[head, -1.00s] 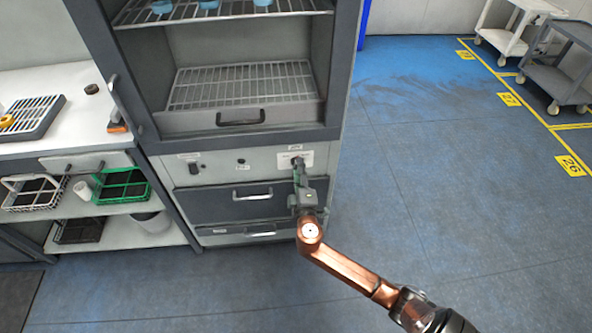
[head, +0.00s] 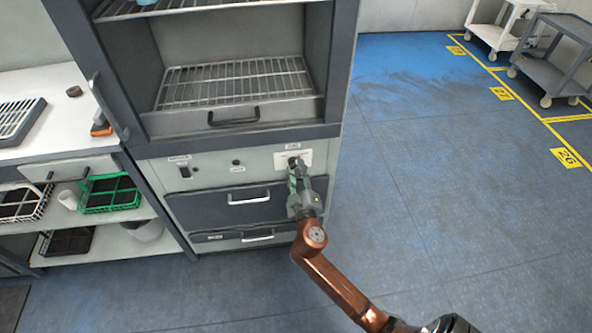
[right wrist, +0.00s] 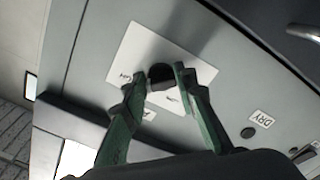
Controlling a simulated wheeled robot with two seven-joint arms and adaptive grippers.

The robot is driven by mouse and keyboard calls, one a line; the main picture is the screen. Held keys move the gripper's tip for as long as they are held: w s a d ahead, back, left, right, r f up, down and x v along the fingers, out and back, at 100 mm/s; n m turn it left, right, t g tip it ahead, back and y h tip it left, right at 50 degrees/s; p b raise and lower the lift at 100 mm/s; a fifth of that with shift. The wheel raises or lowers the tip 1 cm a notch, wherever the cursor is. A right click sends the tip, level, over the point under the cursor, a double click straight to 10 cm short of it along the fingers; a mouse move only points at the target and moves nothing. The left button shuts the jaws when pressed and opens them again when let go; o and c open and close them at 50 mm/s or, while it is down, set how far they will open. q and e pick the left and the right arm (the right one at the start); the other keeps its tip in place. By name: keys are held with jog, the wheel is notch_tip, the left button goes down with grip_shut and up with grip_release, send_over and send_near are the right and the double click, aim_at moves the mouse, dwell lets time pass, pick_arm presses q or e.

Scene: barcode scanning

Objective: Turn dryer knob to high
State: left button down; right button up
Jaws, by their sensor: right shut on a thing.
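The dryer (head: 208,167) is a grey cabinet with an open upper chamber and a control panel under it. The dark knob (right wrist: 161,76) sits on a white label plate (right wrist: 132,50) at the panel's right end, and the plate also shows in the head view (head: 305,157). My right gripper (right wrist: 160,82) has its green fingers on both sides of the knob, shut on it. In the head view the right gripper (head: 295,168) largely hides the knob. The knob's pointer direction cannot be read. My left gripper is not in view.
Two drawers with bar handles (head: 249,199) lie below the panel. A wire shelf (head: 235,84) fills the chamber. A bench (head: 62,122) with baskets (head: 110,194) stands at the left. Blue floor (head: 450,180) at the right is open, with carts (head: 550,58) at the far right.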

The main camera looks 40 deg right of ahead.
jog(key=shift+d+r, duration=0.1)
jog(key=o, duration=1.2)
jog(key=shift+c, duration=0.2)
jog(key=v, duration=1.2)
